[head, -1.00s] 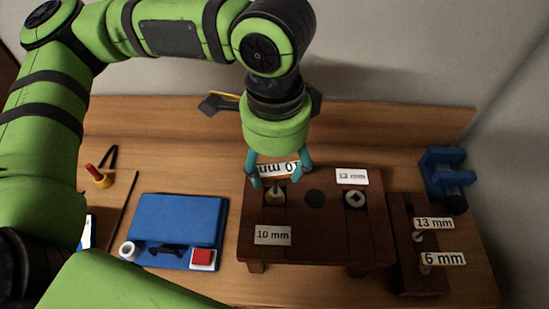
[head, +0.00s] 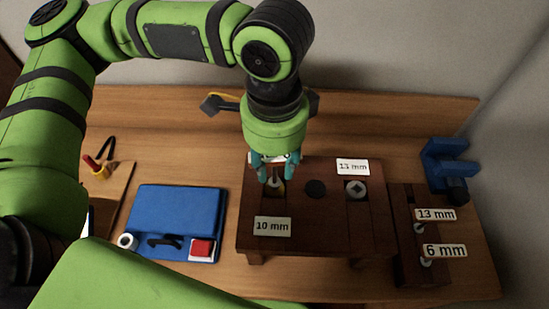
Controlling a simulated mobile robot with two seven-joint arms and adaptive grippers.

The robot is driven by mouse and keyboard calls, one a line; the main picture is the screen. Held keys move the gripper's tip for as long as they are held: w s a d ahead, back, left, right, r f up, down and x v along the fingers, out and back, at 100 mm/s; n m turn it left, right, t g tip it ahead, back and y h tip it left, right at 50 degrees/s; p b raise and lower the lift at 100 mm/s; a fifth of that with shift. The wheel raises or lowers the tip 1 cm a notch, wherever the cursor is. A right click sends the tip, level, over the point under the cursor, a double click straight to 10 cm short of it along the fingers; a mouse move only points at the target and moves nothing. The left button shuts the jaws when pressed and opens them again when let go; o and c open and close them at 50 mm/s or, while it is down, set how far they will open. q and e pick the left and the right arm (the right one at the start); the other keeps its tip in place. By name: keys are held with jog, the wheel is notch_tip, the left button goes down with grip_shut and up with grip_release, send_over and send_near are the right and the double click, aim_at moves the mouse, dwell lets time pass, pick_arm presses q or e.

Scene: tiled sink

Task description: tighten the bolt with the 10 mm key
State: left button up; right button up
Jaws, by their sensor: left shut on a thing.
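My left gripper (head: 275,178) points down over the left socket of the dark wooden block (head: 320,233), shut on the 10 mm key. Its teal fingers hide most of the key, and its white tag is mostly hidden behind my wrist. I cannot tell whether the key is fully seated on the bolt. My right gripper is not in view.
The block also has a dark round spot (head: 315,188) and a 13 mm bolt (head: 356,189). A rack (head: 405,270) at right holds the 13 mm and 6 mm keys. A blue vise (head: 447,172) stands far right; a blue case (head: 180,210) lies left.

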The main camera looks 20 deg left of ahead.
pick_arm(q)
jog(key=shift+r+m+p, duration=0.15)
jog(key=shift+m+p, duration=0.25)
jog(key=shift+p, duration=0.15)
jog(key=shift+m+p, duration=0.8)
jog(key=shift+m, duration=0.4)
jog(key=o, duration=0.9)
jog(key=shift+w+a, duration=0.1)
jog(key=shift+w, duration=0.05)
notch_tip(320, 180, up, 7)
jog(key=p, duration=0.8)
